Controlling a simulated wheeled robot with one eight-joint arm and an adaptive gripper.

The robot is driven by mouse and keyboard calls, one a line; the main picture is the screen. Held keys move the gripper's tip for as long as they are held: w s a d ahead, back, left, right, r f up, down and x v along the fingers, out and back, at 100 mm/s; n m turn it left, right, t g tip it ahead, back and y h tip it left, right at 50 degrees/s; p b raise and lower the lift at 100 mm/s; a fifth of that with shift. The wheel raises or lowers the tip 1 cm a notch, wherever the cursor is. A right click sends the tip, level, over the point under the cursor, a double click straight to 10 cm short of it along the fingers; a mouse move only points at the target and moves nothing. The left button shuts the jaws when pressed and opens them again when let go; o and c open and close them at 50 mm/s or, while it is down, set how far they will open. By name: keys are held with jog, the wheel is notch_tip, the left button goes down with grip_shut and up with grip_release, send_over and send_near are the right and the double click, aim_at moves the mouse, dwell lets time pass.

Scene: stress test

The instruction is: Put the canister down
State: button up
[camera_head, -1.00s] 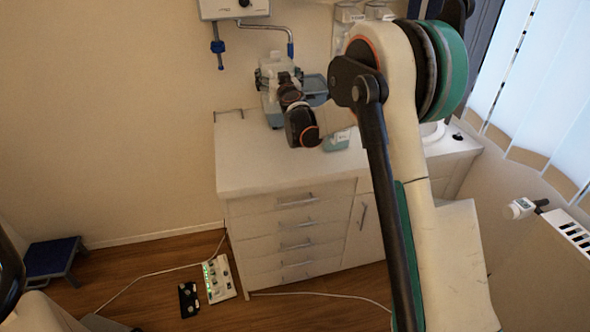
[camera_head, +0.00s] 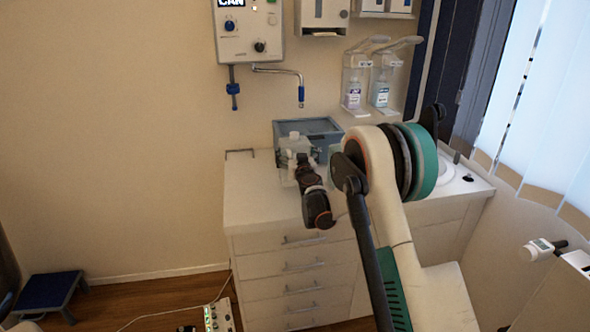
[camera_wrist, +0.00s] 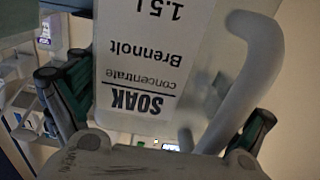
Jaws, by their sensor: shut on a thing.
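The canister (camera_head: 286,156) is a translucent whitish jug with a pale cap, seen small above the cabinet's left part in the head view. In the wrist view, the canister (camera_wrist: 195,45) fills the middle, its white SOAK label upside down and its curved handle at the right. My gripper (camera_head: 303,163) is shut on it; in the wrist view the fingers of my gripper (camera_wrist: 158,98) lie at either side of the jug. Whether its base touches the white cabinet top (camera_head: 255,190) cannot be told.
A blue-grey bin (camera_head: 327,126) stands right behind the canister. A wall unit (camera_head: 247,32) with a bent pipe (camera_head: 280,70) hangs above. Soap dispensers (camera_head: 355,85) are on the wall at right. The cabinet top's front left is clear.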

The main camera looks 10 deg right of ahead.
jog(key=shift+f+b, duration=0.75)
jog(key=shift+f, duration=1.65)
jog(key=shift+r, duration=0.1)
jog(key=o, duration=0.7)
jog(key=shift+f, duration=0.2)
jog(key=shift+o, duration=0.5)
jog(key=shift+r, duration=0.1)
